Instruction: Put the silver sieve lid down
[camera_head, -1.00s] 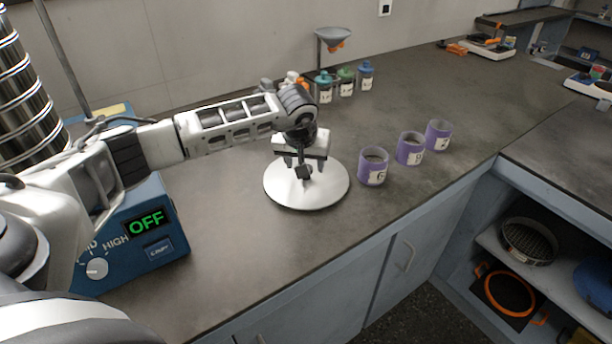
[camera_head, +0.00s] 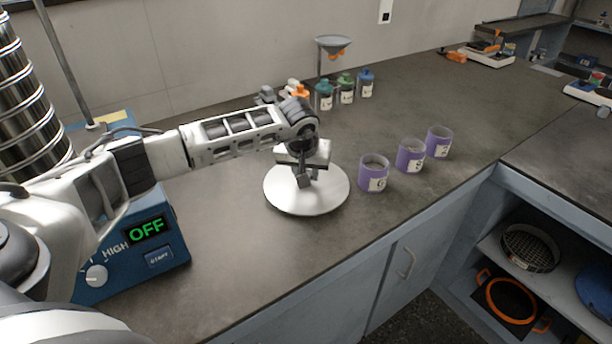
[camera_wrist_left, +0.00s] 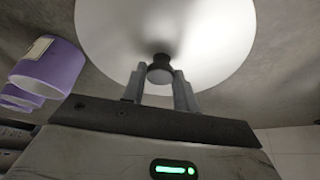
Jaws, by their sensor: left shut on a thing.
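The silver sieve lid (camera_head: 322,203) is a pale, round disc over the grey counter, left of the purple cups. It looks level and lies at or just above the counter; I cannot tell whether it touches. My left gripper (camera_head: 303,181) points down at the lid's middle and is shut on its knob. In the left wrist view the lid (camera_wrist_left: 215,35) fills the top, and its dark knob (camera_wrist_left: 160,74) sits between the two fingertips (camera_wrist_left: 160,82). My right gripper is not in view.
Purple labelled cups (camera_head: 374,174) stand close to the lid's right. Small lidded jars (camera_head: 346,90) and a funnel on a stand (camera_head: 333,45) are behind. The blue shaker base (camera_head: 135,245), reading OFF, and a metal sieve stack (camera_head: 28,105) are at left. Counter in front is clear.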

